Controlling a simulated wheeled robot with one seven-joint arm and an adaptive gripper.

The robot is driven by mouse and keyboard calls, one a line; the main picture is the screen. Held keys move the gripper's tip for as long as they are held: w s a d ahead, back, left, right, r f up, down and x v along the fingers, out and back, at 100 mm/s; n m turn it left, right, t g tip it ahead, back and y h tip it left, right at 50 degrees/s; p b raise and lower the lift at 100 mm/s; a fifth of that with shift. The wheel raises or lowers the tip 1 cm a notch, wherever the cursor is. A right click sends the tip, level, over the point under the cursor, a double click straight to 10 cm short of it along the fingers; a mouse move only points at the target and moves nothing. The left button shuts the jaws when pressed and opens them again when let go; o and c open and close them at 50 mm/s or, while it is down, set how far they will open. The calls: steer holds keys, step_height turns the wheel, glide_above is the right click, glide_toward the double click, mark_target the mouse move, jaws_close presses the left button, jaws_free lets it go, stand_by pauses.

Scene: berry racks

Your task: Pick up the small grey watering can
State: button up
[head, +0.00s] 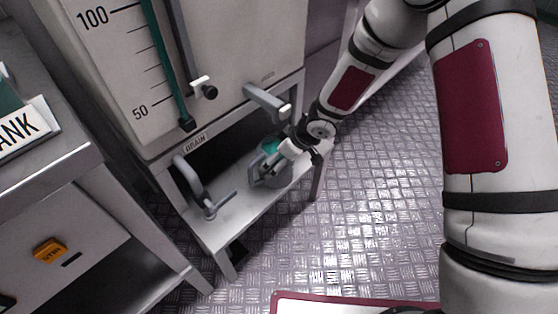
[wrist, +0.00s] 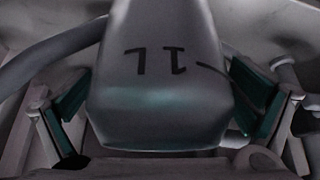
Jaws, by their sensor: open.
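The small grey watering can (head: 283,180) stands on the low metal shelf under the tank, partly hidden by my gripper in the head view. In the wrist view the grey can (wrist: 160,85) fills the middle, with a dark "1L" mark upside down and a teal tint low on its face. My gripper (head: 272,160) is at the can. In the wrist view my gripper (wrist: 160,112) is open, with one teal-padded finger on each side of the can. A gap shows at the left finger; contact at the right is hard to tell.
The white tank (head: 215,60) with a level scale stands above the shelf (head: 235,205). A grey drain pipe (head: 190,180) rises left of the can, and a spout (head: 265,102) juts out above it. A metal bench (head: 60,200) stands at left.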

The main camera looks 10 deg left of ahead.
steer(key=shift+r, duration=0.1)
steer(key=c, duration=1.7)
steer(key=shift+r, duration=0.15)
